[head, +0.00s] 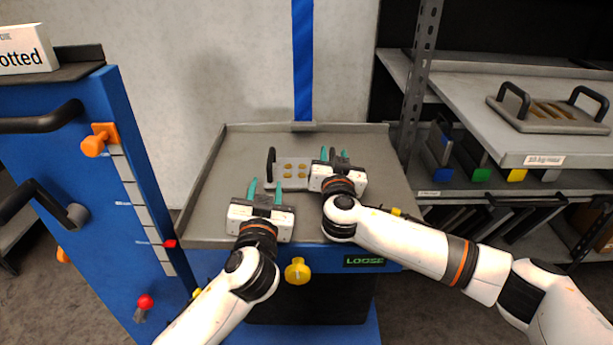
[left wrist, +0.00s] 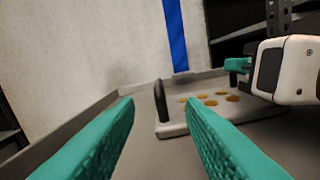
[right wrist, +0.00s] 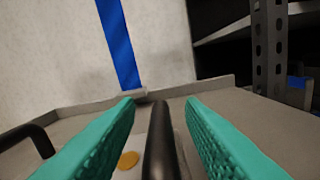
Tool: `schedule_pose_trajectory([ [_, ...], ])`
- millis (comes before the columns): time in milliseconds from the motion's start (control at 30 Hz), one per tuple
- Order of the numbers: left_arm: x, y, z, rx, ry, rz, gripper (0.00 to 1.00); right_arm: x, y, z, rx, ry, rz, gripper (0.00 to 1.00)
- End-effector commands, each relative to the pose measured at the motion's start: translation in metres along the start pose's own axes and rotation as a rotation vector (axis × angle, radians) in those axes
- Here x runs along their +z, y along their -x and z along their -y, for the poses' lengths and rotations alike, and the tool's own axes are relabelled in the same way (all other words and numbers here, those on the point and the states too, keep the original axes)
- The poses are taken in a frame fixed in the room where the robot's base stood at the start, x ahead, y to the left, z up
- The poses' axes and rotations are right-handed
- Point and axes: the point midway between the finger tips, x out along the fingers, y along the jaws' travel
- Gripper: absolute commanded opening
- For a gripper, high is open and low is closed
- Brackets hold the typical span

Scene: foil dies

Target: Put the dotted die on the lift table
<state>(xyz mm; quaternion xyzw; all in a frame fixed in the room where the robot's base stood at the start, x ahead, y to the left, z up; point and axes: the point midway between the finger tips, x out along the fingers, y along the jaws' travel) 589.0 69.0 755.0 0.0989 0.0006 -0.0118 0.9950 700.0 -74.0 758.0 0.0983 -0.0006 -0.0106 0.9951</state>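The dotted die (head: 296,185) is a pale grey plate with several round gold spots and black handles at its two ends. It lies on the grey tray top of the lift table (head: 215,225), towards the back right. My right gripper (head: 336,154) is open at the die's right end, and the black right handle (right wrist: 160,140) stands between its parted fingers. My left gripper (head: 265,188) is open and empty, in front of and left of the die. The left handle (left wrist: 160,102) shows beyond its fingertips, apart from them. My right gripper hides part of the die.
A sign reading LOOSE (head: 364,261) and a yellow knob (head: 298,271) are on the table's front. A blue cabinet (head: 90,190) stands left. Another die with elongated gold marks (head: 550,112) lies on the right shelf (head: 460,90). A low rim surrounds the tray; its left part is clear.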

Motion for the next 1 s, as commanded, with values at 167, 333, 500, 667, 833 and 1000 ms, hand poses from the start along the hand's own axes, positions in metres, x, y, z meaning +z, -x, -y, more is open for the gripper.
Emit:
schedule_pose_trajectory([
  [167,0.000,0.000,0.000,0.000,0.000,0.000,0.36,-0.002,0.035,0.000,0.003,-0.003,-0.004,0.36],
  [333,0.000,0.000,0.000,0.000,0.000,0.000,0.36,-0.001,0.071,0.000,0.002,-0.002,-0.003,0.36],
  [500,0.000,-0.001,0.000,0.000,0.000,0.000,0.36,-0.001,0.098,0.000,0.000,-0.001,-0.001,0.36],
  [667,0.000,-0.001,0.000,0.000,0.000,0.000,0.36,0.000,0.109,0.000,0.000,0.000,0.000,0.36],
  [833,0.000,-0.001,0.000,0.000,0.000,0.000,0.36,0.000,0.110,0.001,-0.001,0.001,0.001,0.36],
  [1000,0.000,-0.001,0.000,0.000,0.000,0.000,0.36,0.000,0.110,0.001,-0.001,0.001,0.001,0.36],
])
